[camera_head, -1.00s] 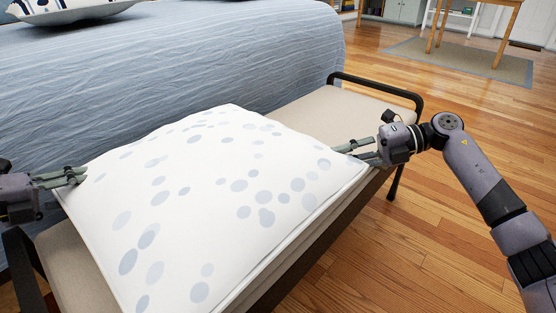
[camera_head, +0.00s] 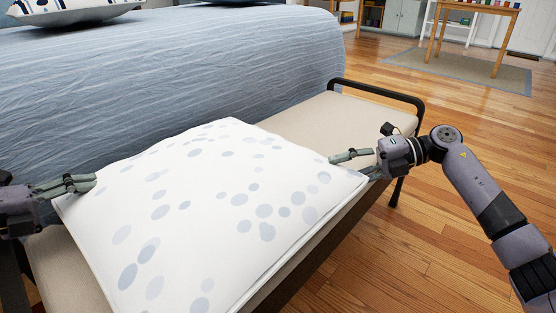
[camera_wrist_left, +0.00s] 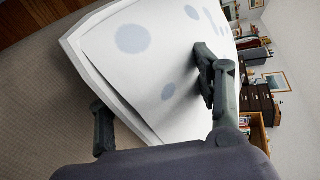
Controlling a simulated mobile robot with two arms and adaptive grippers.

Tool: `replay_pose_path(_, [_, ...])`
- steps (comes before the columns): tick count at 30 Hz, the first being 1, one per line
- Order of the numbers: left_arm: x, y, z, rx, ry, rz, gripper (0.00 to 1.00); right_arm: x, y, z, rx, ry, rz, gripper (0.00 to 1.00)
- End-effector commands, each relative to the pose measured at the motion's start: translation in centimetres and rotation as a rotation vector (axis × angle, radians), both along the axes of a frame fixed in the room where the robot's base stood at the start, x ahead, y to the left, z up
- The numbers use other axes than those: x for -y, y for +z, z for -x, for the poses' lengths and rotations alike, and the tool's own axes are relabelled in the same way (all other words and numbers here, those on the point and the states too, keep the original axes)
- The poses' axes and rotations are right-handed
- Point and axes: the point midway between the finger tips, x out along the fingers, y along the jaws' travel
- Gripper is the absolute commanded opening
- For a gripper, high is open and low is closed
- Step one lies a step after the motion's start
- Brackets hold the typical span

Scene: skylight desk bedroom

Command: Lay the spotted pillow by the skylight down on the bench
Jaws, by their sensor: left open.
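The white pillow with pale blue-grey spots (camera_head: 200,205) lies flat on the beige cushion of the bench (camera_head: 325,120) in the head view. Its near side reaches to the bench's front edge. My left gripper (camera_head: 75,185) is at the pillow's left corner, with its fingers apart. In the left wrist view the pillow's corner (camera_wrist_left: 145,70) shows between the two spread fingers (camera_wrist_left: 155,105). My right gripper (camera_head: 358,165) is at the pillow's right corner. Its fingers are spread, one above the pillow's edge and one lower down, partly hidden.
The bed with a blue cover (camera_head: 200,65) stands directly behind the bench. A black metal armrest (camera_head: 380,92) bounds the bench's right end, with bare cushion before it. Open wooden floor (camera_head: 445,120) lies to the right, with a rug (camera_head: 460,70) and wooden table farther back.

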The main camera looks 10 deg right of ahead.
Motion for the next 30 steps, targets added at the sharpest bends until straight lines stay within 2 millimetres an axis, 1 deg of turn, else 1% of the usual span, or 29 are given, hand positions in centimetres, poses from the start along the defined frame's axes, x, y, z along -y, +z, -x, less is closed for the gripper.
replay_pose_path(6, [-0.2,0.1,0.0,0.0,0.003,0.0,0.59,0.1,0.0,0.0,0.0,-0.002,0.001,0.44])
replay_pose_path(10, [-1.0,0.5,0.4,0.004,0.004,0.0,0.59,0.1,0.0,0.0,0.0,-0.002,0.001,0.44])
replay_pose_path(24, [-6.3,2.9,4.0,0.006,0.004,0.001,0.59,0.1,0.0,0.0,0.0,-0.002,0.001,0.44])
replay_pose_path(30, [-8.0,3.6,5.2,0.006,0.003,0.001,0.59,0.1,0.0,0.0,0.0,-0.002,0.001,0.44])
